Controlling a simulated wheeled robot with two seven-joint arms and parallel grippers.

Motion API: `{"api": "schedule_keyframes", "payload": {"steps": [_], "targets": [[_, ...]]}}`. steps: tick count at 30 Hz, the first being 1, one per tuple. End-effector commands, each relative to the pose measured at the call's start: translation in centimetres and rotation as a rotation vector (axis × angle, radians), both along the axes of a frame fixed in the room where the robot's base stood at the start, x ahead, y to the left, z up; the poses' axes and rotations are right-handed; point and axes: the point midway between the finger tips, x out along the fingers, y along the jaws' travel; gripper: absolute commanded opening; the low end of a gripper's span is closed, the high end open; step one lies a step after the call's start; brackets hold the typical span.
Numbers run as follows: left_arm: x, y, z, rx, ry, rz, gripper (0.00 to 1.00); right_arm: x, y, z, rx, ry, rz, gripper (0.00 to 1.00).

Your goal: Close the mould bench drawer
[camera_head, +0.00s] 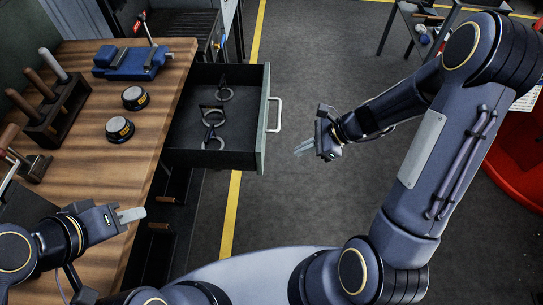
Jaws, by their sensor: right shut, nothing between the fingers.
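The drawer (263,120) of the mould bench (160,95) is pulled out to the right, with its pale front panel and a white bar handle (275,115). Several dark objects with grey rings lie inside it. My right gripper (304,148) is to the right of the handle and apart from it, fingers together and pointing left, empty. My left gripper (131,214) is over the front edge of the bench, below and left of the drawer in the picture. Its fingers overlap in this view, so its opening cannot be told.
On the bench top stand a blue vise (130,62), two dark round tins (134,98) (119,129) and a dark rack (50,112) with wooden-handled tools. Grey floor with a yellow line (232,210) lies open right of the drawer. A red round object (510,165) is at the far right.

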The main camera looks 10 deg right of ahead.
Motion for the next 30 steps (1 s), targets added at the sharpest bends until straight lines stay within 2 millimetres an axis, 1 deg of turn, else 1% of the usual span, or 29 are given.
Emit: {"api": "schedule_keyframes", "payload": {"steps": [1, 3, 6, 9, 10, 12, 15, 18, 30], "targets": [[0.0, 0.0, -0.2, 0.000, 0.000, 0.000, 0.32, 0.1, 0.9, -1.0, 0.001, 0.005, 0.005, 0.00], [0.0, 0.0, -0.4, 0.000, 0.000, 0.000, 0.32, 0.4, 2.0, -2.1, 0.001, 0.004, 0.006, 0.00], [0.0, 0.0, -0.6, 0.000, 0.000, 0.000, 0.32, 0.8, 3.4, -3.6, 0.001, 0.004, 0.006, 0.00], [0.0, 0.0, -0.6, 0.000, 0.000, 0.000, 0.32, 1.2, 4.8, -4.7, 0.001, 0.003, 0.006, 0.00], [0.0, 0.0, -0.3, 0.000, 0.000, 0.000, 0.32, 1.4, 5.3, -4.4, 0.000, 0.000, 0.007, 0.00], [0.0, 0.0, -0.1, 0.000, 0.000, 0.000, 0.32, 1.7, 6.4, -4.3, 0.000, -0.001, 0.007, 0.00], [0.0, 0.0, 0.0, 0.000, 0.000, 0.000, 0.32, 2.0, 7.4, -4.3, 0.000, -0.001, 0.006, 0.00], [0.0, 0.0, 0.1, 0.000, 0.000, 0.000, 0.32, 2.2, 7.9, -4.4, -0.002, -0.002, 0.005, 0.00], [0.0, 0.0, 0.1, 0.000, 0.000, 0.000, 0.32, 2.3, 8.2, -4.4, -0.001, -0.002, 0.004, 0.00]]}}
